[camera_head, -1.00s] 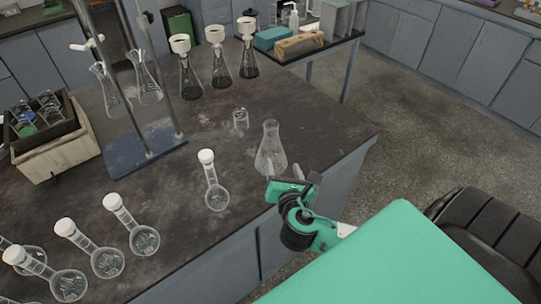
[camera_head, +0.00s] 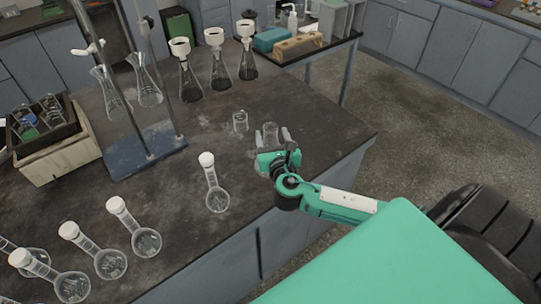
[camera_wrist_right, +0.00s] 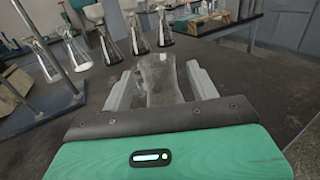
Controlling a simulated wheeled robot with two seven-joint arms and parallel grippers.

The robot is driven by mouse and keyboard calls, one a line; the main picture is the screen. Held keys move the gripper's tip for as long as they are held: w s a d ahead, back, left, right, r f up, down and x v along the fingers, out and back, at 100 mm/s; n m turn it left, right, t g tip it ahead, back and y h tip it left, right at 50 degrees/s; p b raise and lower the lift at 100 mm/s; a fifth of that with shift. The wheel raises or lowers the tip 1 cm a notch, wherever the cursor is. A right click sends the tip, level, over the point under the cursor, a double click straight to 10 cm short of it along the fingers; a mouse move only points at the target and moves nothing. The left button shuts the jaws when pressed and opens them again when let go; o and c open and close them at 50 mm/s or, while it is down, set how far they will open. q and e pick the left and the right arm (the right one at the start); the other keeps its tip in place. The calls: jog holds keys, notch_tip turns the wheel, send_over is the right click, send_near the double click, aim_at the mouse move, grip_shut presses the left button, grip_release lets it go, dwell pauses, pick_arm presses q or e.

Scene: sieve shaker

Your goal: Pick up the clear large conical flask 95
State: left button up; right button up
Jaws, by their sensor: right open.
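The clear large conical flask (camera_head: 270,131) stands near the right edge of the dark bench; in the head view only its upper part shows above my gripper. In the right wrist view the flask (camera_wrist_right: 158,80) lies between the two fingers, its lower part hidden behind the gripper body. My right gripper (camera_head: 271,139) is open, one finger on each side of the flask. In the wrist view the gripper (camera_wrist_right: 160,88) shows gaps beside the glass. My left gripper is not in view.
A small clear beaker (camera_head: 240,121) stands just left of the flask. A white-capped volumetric flask (camera_head: 216,192) stands nearer, with several more at lower left. Three flasks with white funnels (camera_head: 219,65) and a stand base (camera_head: 145,149) are farther back.

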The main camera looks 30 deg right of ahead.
aim_at(269, 129)
jog(key=x, duration=0.4)
jog(key=shift+w+f+p, duration=0.2)
jog(key=shift+f+p, duration=0.05)
jog(key=shift+p, duration=0.15)
jog(key=shift+c, duration=0.4)
grip_shut()
